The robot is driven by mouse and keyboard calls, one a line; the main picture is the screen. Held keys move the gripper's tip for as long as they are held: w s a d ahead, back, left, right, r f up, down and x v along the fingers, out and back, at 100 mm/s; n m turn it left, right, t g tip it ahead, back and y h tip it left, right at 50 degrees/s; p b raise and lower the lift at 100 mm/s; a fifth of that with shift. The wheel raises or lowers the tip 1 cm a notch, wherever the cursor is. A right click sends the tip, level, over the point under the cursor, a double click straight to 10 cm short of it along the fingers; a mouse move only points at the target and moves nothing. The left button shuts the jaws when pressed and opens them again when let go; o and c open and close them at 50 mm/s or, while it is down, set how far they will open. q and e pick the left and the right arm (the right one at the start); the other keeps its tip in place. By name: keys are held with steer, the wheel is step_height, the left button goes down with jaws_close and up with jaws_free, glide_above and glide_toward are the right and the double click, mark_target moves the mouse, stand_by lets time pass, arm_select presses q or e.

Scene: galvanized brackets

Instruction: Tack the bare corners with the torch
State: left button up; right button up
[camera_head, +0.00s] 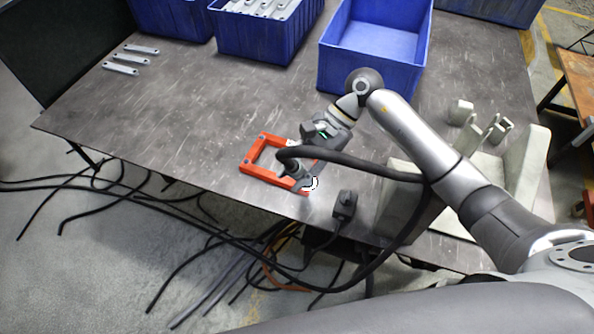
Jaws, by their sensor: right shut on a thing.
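An orange-red square frame (257,147) lies on the metal table near its front edge. Small pale pieces show at its corners; I cannot tell which corners are bare. My right gripper (303,158) is over the right side of the frame, shut on the dark torch (290,155). The torch points down at the frame's near right corner, where a small white patch shows; I cannot tell if the tip touches. My gripper and the torch hide much of the frame's right side. My left gripper is not in view.
Blue bins (365,66) stand at the back, one holding several pale brackets (262,8). Several brackets (122,68) lie at the left. A black block (345,205) stands near the front edge. A thick black hose (375,165) loops beside my arm. The table's left middle is clear.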

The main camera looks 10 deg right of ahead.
steer(key=shift+f+b, duration=0.15)
steer(key=shift+b, duration=0.25)
stand_by(2.4)
steer(key=shift+r+p, duration=0.55)
steer(key=shift+r, duration=2.6)
steer(key=shift+w+d, duration=0.1)
